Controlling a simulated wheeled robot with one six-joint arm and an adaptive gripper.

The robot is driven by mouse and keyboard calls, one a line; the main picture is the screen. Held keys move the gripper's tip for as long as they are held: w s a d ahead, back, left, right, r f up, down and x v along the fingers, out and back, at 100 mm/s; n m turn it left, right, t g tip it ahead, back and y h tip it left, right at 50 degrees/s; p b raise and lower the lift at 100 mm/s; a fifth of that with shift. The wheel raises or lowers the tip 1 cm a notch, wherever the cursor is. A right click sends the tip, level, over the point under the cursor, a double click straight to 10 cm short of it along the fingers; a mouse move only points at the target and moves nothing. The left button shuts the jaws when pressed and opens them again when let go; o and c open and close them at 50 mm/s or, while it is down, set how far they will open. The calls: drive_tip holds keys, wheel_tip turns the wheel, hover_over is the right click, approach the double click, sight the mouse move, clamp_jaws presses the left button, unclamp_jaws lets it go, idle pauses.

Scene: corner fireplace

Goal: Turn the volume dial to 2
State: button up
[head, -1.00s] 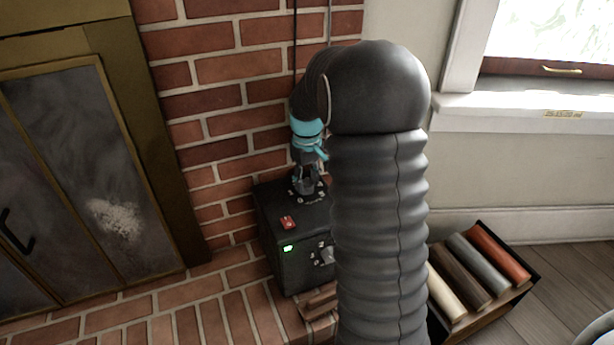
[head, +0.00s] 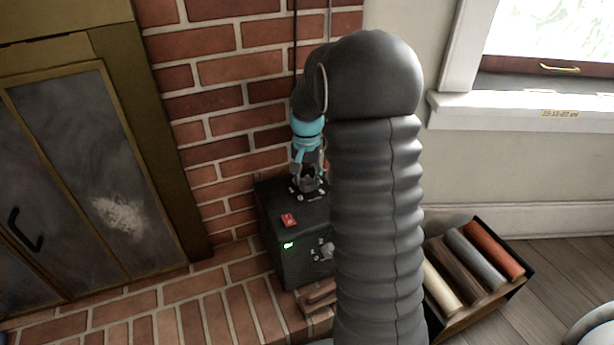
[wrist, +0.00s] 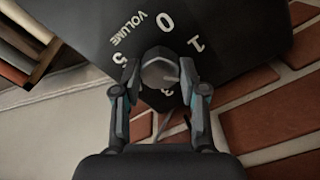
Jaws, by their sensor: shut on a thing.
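The volume dial (wrist: 159,72) is a grey knob on the top of a black box (head: 290,215). In the wrist view it sits between the two fingers of my gripper (wrist: 160,85), which are shut on its sides. The word VOLUME and the numbers 0, 1, 3 and 5 show around it; the 2 is hard to make out. A thin light mark on the knob points roughly to the right in the wrist view. In the head view my gripper (head: 308,184) points down onto the box top and hides most of the dial.
The box has a red switch (head: 288,220), a green light (head: 288,245) and a second knob (head: 327,251) on its front. A brick wall (head: 225,100) stands close behind. A crate of coloured rolls (head: 515,290) lies to the right.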

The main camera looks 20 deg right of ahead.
sight(307, 181)
drive_tip(key=shift+m, duration=1)
drive_tip(key=o, duration=1.1)
drive_tip(key=shift+o, duration=0.2)
wheel_tip(307, 181, up, 12)
